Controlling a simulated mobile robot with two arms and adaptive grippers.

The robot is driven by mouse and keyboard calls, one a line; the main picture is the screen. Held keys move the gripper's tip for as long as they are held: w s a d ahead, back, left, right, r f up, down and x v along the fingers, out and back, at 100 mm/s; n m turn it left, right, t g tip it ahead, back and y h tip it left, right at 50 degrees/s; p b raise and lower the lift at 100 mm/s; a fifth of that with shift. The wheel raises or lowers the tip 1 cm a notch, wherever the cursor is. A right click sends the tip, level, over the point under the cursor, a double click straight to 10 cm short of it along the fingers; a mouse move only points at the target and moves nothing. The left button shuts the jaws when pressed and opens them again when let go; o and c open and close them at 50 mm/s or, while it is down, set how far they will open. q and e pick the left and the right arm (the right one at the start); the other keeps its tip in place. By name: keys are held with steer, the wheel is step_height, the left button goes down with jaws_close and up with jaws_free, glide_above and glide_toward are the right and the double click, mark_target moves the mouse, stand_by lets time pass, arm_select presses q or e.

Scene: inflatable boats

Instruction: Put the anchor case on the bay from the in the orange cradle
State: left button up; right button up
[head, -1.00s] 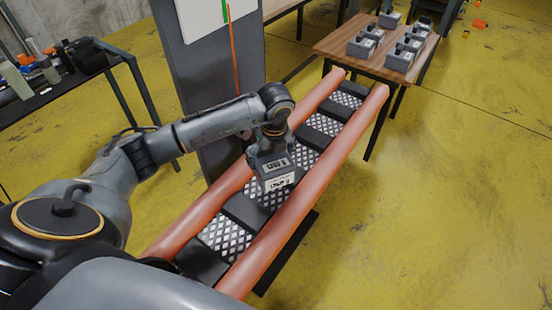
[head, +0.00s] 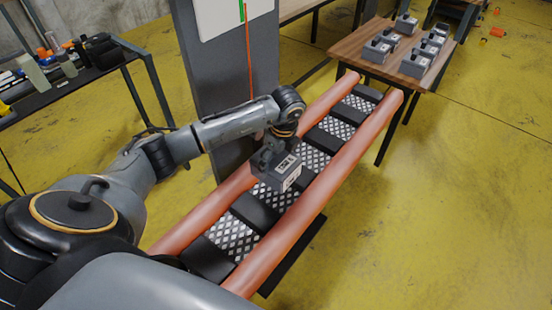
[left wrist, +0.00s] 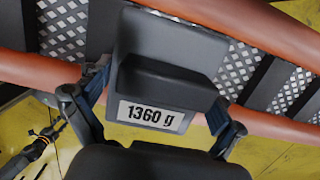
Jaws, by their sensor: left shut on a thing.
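The anchor case (head: 279,171) is a grey box with a pale label. My left gripper (head: 270,150) is shut on it from above and holds it over the middle of the orange cradle (head: 300,220). In the left wrist view the case (left wrist: 170,50) sits between the two fingers of the gripper (left wrist: 160,97), and its label reads 1360 g. The cradle has two orange tubes with diamond-plate bays (head: 236,234) between black crossbars. The case hides part of the bays under it. I cannot tell whether it touches the cradle.
Several similar grey cases (head: 415,63) stand on a wooden table (head: 350,50) beyond the cradle's far end. A grey column (head: 215,80) rises close to the left of the cradle. A dark bench with bottles (head: 60,90) is at far left.

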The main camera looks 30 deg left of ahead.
arm_select(q)
steer(key=shift+f+b, duration=2)
steer(key=shift+f, duration=0.65)
steer(key=shift+w+f+b, duration=0.1)
steer(key=shift+f+b, duration=1.5)
steer(key=shift+f, duration=0.7)
steer(key=o, duration=1.5)
steer(key=shift+c, duration=0.2)
steer(key=shift+s+f, duration=0.15)
steer(key=shift+s, duration=0.1)
steer(key=shift+w+d+r, duration=0.1)
steer(key=shift+r, duration=0.3)
steer(key=r, duration=0.3)
steer(key=d+r, duration=0.1)
steer(key=r, duration=0.7)
steer(key=shift+d+r, duration=0.25)
steer(key=shift+d, duration=0.1)
